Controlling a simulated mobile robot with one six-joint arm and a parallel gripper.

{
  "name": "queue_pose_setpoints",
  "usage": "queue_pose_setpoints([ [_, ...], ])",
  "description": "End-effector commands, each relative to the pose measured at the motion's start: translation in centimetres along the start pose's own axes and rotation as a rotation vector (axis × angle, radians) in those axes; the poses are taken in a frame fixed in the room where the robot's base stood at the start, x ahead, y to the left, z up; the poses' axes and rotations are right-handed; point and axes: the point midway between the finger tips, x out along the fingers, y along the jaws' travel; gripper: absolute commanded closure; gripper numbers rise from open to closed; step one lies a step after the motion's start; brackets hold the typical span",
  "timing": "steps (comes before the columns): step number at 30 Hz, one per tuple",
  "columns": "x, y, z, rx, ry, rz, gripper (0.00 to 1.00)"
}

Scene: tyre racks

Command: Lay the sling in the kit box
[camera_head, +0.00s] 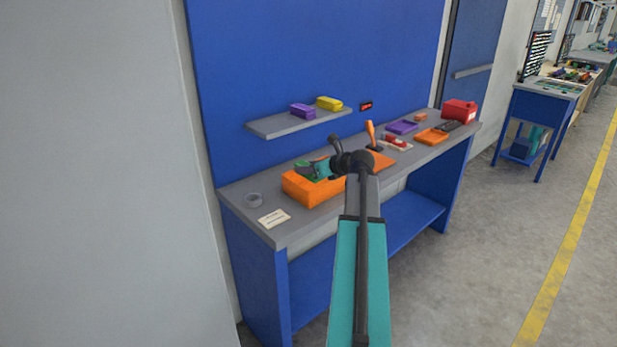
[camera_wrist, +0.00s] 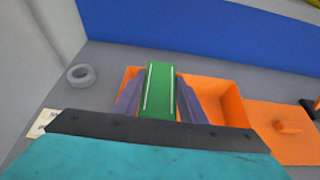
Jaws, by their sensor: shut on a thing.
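The sling (camera_wrist: 160,88) is a green band with pale lines along its edges. In the wrist view my gripper (camera_wrist: 158,102) is shut on it, with a grey-purple finger on each side. The kit box (camera_head: 316,190) is an open orange box on the workbench, and it also shows in the wrist view (camera_wrist: 234,106). The sling and the fingers are over the left part of the box. I cannot tell whether the sling touches the box floor. In the head view the sling (camera_head: 301,166) shows only as a bit of green beside my gripper.
A grey ring (camera_head: 254,200) and a white card (camera_head: 274,218) lie left of the box on the bench (camera_head: 236,205). A shelf (camera_head: 290,122) with purple and yellow boxes hangs behind.

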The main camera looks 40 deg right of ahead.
Motion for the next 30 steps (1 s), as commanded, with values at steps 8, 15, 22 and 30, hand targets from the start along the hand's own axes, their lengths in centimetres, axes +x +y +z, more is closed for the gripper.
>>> queue_pose_setpoints([
  [8, 0.7, 0.1, -1.6, 0.001, 0.001, 0.001, 0.87],
  [15, 1.5, 0.0, -3.1, 0.000, 0.000, 0.001, 0.87],
  [22, 1.5, 0.0, -3.1, 0.000, -0.001, 0.000, 0.87],
  [30, 1.7, 0.0, -3.5, 0.000, 0.000, 0.001, 0.87],
])
